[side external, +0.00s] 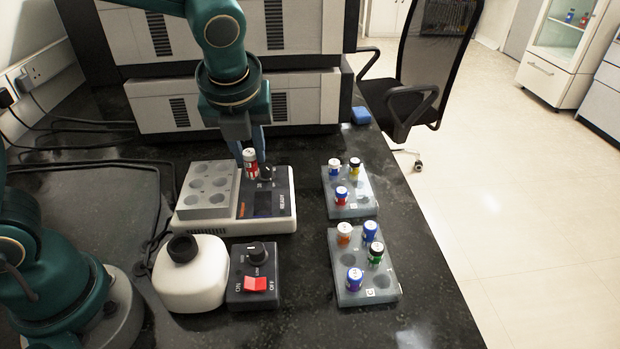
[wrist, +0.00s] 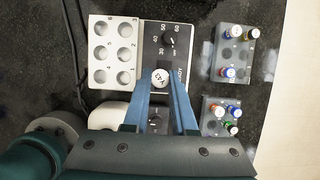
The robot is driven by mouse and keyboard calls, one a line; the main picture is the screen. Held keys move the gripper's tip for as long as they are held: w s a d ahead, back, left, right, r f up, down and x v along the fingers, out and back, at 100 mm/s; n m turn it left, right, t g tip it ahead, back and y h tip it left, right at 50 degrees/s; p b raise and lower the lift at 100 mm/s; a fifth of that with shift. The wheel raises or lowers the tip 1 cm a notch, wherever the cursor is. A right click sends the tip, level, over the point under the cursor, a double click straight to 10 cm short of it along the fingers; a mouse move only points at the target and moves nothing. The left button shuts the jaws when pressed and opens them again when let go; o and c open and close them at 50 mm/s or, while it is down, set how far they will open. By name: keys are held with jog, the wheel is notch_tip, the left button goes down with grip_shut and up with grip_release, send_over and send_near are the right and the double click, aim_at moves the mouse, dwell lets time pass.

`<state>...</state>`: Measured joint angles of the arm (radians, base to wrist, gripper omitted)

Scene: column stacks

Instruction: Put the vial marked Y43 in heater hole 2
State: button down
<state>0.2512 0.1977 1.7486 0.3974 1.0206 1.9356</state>
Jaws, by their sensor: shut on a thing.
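My gripper (wrist: 161,88) is shut on a vial (wrist: 160,77) whose white cap reads Y43 in the wrist view. In the side external view this vial (side external: 250,163) has a white top and a red body, and hangs above the dark control panel of the heater. The heater block (side external: 208,190) is grey, with several round holes, all looking empty. In the wrist view the block (wrist: 112,52) lies to the left of the vial, with small numbers beside its holes; I cannot read them surely.
Two grey racks, one at the back (side external: 349,203) and one in front (side external: 367,289), hold several capped vials on the right. A white bottle (side external: 191,279) and a switch box (side external: 253,276) with a red switch stand in front of the heater. Large grey instruments stand behind.

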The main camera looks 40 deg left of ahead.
jog(key=shift+s+a+f+n+g+y, duration=0.15)
jog(key=shift+s+a+f+n, duration=0.3)
jog(key=shift+a, duration=0.65)
jog(key=shift+s+a+f+n+g+y, duration=0.1)
jog(key=shift+s+a+f+n, duration=0.35)
jog(key=shift+a, duration=0.6)
jog(key=shift+s+a+f+n+g+y, duration=0.2)
jog(key=shift+a+f+n, duration=0.45)
jog(key=shift+a, duration=0.45)
jog(key=shift+f, duration=0.7)
jog(key=shift+f, duration=0.35)
jog(key=shift+c, duration=1.6)
grip_release()
